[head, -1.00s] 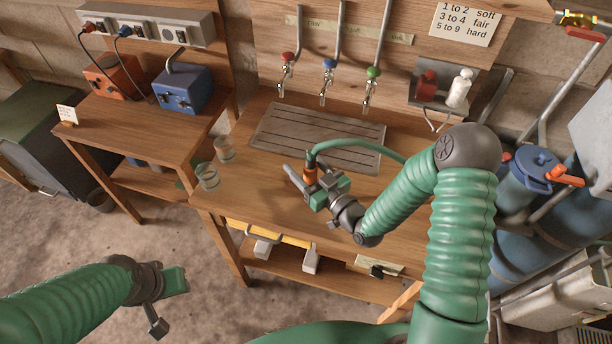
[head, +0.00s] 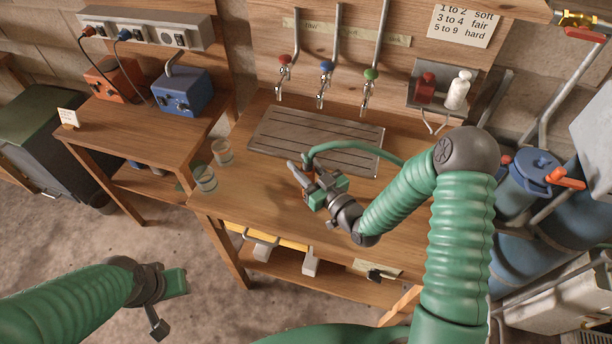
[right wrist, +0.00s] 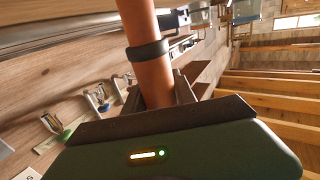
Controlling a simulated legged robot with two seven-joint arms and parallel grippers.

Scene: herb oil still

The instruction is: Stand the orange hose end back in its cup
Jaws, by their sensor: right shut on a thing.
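My right gripper (head: 312,180) is above the wooden bench, in front of the slatted drain plate. It is shut on the orange hose end (right wrist: 150,65), which fills the middle of the right wrist view as an orange tube with a dark band. In the head view the fingers hide most of the orange part. The green hose (head: 350,146) arcs from it to the right and passes behind my arm. I cannot make out the hose's cup in either view. My left gripper (head: 172,305) is open and empty over the floor at the lower left.
The drain plate (head: 270,135) lies below three taps with red, blue and green knobs. Two glasses, a nearer one (head: 205,178) and a farther one (head: 222,152), stand at the bench's left edge. Blue tanks (head: 525,185) stand at the right. The bench front is clear.

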